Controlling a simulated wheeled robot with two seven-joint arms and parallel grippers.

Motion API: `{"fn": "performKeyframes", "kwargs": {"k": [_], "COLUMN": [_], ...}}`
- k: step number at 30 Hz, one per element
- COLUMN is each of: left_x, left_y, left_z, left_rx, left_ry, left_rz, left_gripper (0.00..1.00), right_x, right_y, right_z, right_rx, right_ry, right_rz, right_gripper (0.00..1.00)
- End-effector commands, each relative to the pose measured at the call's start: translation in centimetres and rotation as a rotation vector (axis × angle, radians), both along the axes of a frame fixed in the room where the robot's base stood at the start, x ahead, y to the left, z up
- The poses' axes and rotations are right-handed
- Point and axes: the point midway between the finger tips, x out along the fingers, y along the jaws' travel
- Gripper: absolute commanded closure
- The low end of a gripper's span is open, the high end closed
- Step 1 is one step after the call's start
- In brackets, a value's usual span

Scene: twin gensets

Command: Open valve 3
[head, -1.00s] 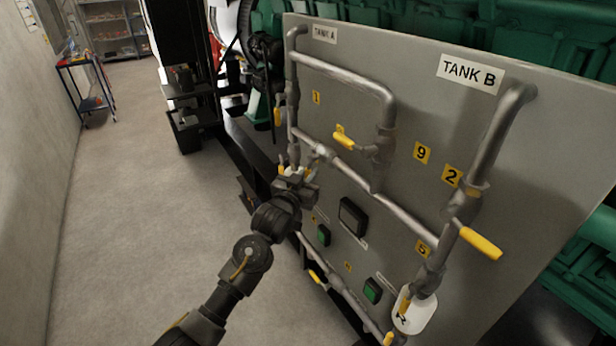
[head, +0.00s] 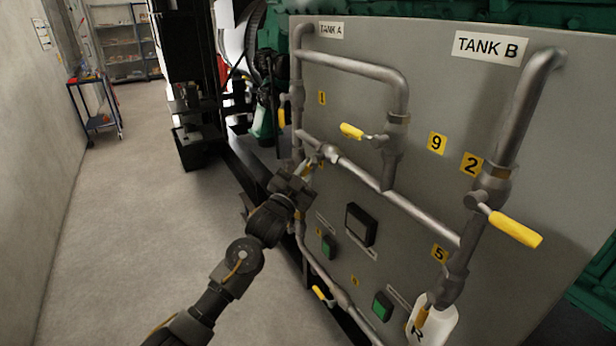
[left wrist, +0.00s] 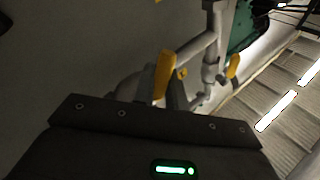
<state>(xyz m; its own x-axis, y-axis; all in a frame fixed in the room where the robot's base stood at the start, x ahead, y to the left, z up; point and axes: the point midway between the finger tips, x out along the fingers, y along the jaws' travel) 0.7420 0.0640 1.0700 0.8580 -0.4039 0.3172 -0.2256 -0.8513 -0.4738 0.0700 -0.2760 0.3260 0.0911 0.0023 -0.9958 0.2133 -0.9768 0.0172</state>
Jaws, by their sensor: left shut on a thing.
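My left gripper (head: 297,184) is shut on the yellow lever (head: 308,168) of a valve (head: 326,152) at the left end of the middle pipe on the grey panel (head: 420,75). In the left wrist view the yellow lever (left wrist: 163,75) stands between the dark fingers. The yellow number tag beside this valve (head: 320,164) is partly covered by the valve and gripper, and I cannot read it. My right gripper does not show.
Other yellow levers sit close by: one at upper middle (head: 352,131), one at right under tag 2 (head: 516,230), one low (head: 321,293). A white piece marked R (head: 432,324) is at the bottom right. The floor (head: 150,240) at left is clear; a blue cart (head: 96,108) stands far back.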

Motion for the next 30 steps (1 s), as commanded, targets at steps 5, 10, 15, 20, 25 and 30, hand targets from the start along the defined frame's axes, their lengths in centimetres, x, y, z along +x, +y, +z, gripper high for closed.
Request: {"fn": "performKeyframes", "kwargs": {"k": [5, 10, 15, 20, 25, 30], "left_x": [0.02, 0.02, 0.01, 0.03, 0.04, -0.78], "left_y": [-0.03, -0.04, -0.03, -0.01, 0.01, 0.46], "left_z": [-0.12, -0.1, -0.12, -0.06, -0.03, -0.47], "left_rx": [0.01, 0.01, 0.01, 0.009, 0.009, 0.009], "left_ry": [-0.009, -0.009, -0.009, -0.009, -0.009, -0.01], "left_rz": [-0.002, -0.002, -0.002, -0.001, 0.0, 0.0], "left_gripper": [1.0, 1.0, 0.81, 0.68, 0.68, 0.68], "right_x": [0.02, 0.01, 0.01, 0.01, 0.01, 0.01], "right_y": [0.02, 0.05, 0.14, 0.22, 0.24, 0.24], "right_z": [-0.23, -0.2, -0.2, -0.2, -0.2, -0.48], "right_rx": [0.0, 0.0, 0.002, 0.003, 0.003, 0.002], "right_ry": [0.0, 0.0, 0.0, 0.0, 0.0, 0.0], "right_rz": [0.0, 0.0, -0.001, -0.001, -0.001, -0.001], "right_gripper": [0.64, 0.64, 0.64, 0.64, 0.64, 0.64]}}
